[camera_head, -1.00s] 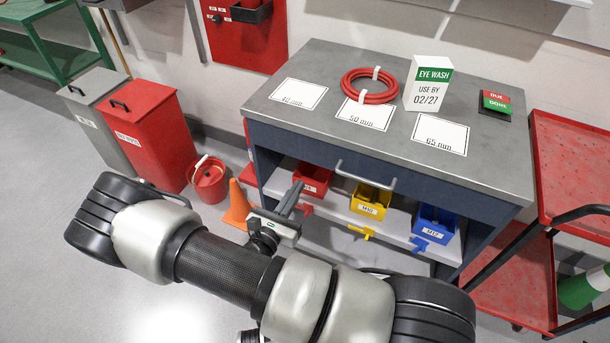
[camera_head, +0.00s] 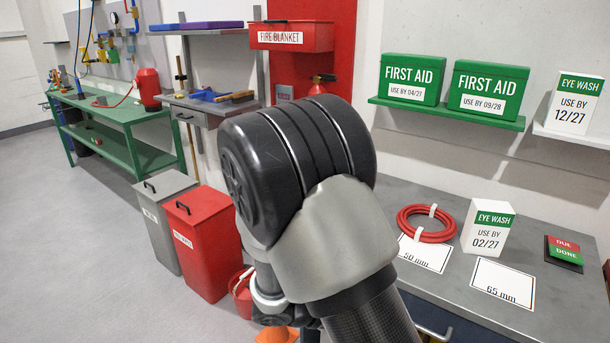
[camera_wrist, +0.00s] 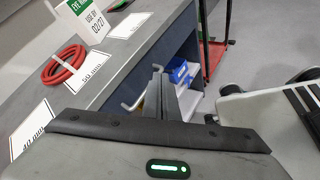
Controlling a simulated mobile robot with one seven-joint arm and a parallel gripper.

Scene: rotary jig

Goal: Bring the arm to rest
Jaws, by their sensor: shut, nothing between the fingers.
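My arm is raised and folded in the head view, its large dark elbow joint in front of the wall and the left end of the grey workbench (camera_head: 420,278). My gripper is hidden there behind the arm. In the wrist view my gripper (camera_wrist: 158,72) shows its two dark fingers together with nothing between them. The fingers appear in front of the workbench's front side, near the drawer handle (camera_wrist: 132,104). I cannot tell the exact gap to the bench.
A coiled red hose (camera_head: 427,223), an eye wash box (camera_head: 488,229) and white size cards (camera_head: 502,283) lie on the bench. A red bin (camera_head: 200,240) and a grey bin (camera_head: 163,220) stand left of my arm. Floor at the far left is clear.

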